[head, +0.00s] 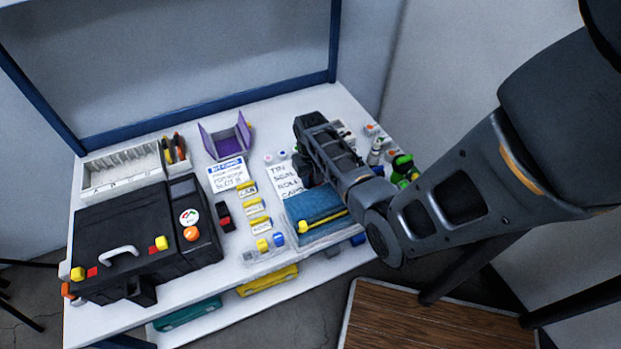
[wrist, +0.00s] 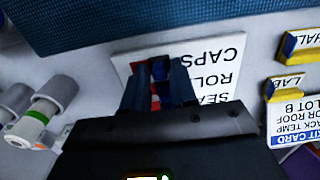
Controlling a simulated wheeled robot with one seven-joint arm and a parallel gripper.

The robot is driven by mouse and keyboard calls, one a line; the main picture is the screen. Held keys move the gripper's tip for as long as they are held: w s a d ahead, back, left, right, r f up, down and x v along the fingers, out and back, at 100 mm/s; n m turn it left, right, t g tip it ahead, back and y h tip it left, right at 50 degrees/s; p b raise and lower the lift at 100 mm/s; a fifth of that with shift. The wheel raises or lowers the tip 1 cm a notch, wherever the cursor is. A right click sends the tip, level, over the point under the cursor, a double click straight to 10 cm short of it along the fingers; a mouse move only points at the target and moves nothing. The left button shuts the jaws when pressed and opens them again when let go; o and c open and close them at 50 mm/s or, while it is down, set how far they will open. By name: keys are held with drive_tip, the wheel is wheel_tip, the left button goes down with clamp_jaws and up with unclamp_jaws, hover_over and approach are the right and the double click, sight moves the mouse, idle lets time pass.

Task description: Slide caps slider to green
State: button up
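The white checklist card (head: 282,187) lies on the table with printed rows, the last reading CAPS. It shows upside down in the wrist view (wrist: 215,100), with the CAPS row nearest the blue cloth. My gripper (wrist: 160,75) points down at the row ends. Its two dark fingers stand on either side of a small dark blue piece (wrist: 160,70), with red showing beside and below it. I cannot tell whether the fingers press on this piece. No green shows at the CAPS row. In the head view my gripper and wrist hide the card's right side.
A folded blue cloth (head: 316,212) with a yellow strip lies just in front of the card. Yellow-tabbed labels (head: 254,207) and a kit card (head: 229,175) lie left. Several small bottles and rolls (head: 402,165) stand right. A black case (head: 130,240) fills the table's left.

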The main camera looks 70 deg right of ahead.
clamp_jaws()
idle(0.3)
drive_tip(key=shift+s+d+p, duration=0.3)
drive_tip(key=shift+s+d, duration=0.7)
drive_tip(key=shift+s, duration=0.15)
drive_tip(key=shift+o, duration=1.7)
unclamp_jaws()
wheel_tip(320, 180, up, 8)
drive_tip(key=shift+p, duration=0.3)
